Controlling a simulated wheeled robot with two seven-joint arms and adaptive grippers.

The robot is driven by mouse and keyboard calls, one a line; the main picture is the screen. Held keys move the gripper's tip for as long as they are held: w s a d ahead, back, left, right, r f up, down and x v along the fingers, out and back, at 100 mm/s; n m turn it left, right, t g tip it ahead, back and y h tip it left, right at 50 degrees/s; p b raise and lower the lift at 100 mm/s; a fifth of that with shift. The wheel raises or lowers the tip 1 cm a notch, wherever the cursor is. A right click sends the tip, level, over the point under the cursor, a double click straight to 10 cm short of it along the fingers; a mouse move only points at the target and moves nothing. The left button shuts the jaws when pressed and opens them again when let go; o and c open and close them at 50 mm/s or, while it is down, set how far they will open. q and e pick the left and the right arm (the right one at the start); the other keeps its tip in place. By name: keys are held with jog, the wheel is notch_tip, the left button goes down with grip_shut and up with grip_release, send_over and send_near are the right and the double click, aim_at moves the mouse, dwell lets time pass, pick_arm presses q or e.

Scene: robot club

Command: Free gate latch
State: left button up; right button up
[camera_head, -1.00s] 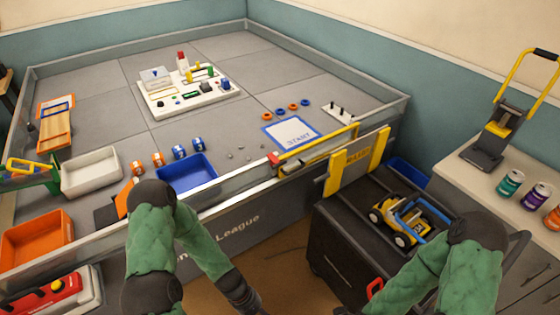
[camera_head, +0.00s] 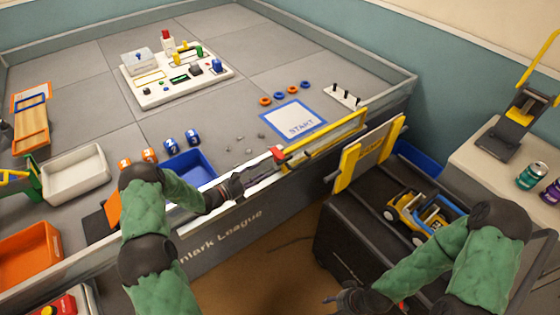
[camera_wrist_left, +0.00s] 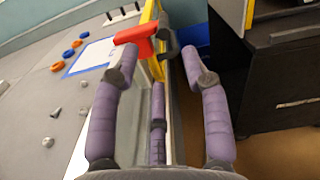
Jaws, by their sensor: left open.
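The red latch (camera_head: 277,153) sits at the near end of the yellow-framed gate (camera_head: 328,136) in the field's front wall. In the left wrist view the red latch (camera_wrist_left: 134,38) lies just beyond my left fingertips, close to the left one, with a dark curved piece (camera_wrist_left: 168,42) beside it. I cannot tell whether a fingertip touches it. My left gripper (camera_head: 262,168) is open over the wall's top, and its purple fingers show apart and empty in the left wrist view (camera_wrist_left: 163,68). My right gripper (camera_head: 332,299) is low at the bottom of the head view, its fingers unclear.
A yellow-ended panel (camera_head: 368,153) stands right of the gate, by a black case (camera_head: 345,225) carrying a toy vehicle (camera_head: 424,214). A blue bin (camera_head: 196,165) and small grey pieces (camera_head: 236,143) lie inside the wall. A blue-framed START sheet (camera_head: 293,119) lies behind the gate.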

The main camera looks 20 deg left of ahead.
aim_at(276, 164)
pick_arm(q)
jog(key=b+x, duration=0.2)
jog(key=x, duration=0.6)
jog(key=shift+d+f+b, duration=0.15)
jog(key=shift+d+b, duration=0.1)
jog(key=shift+b, duration=0.05)
jog(key=shift+x, duration=0.85)
grip_shut()
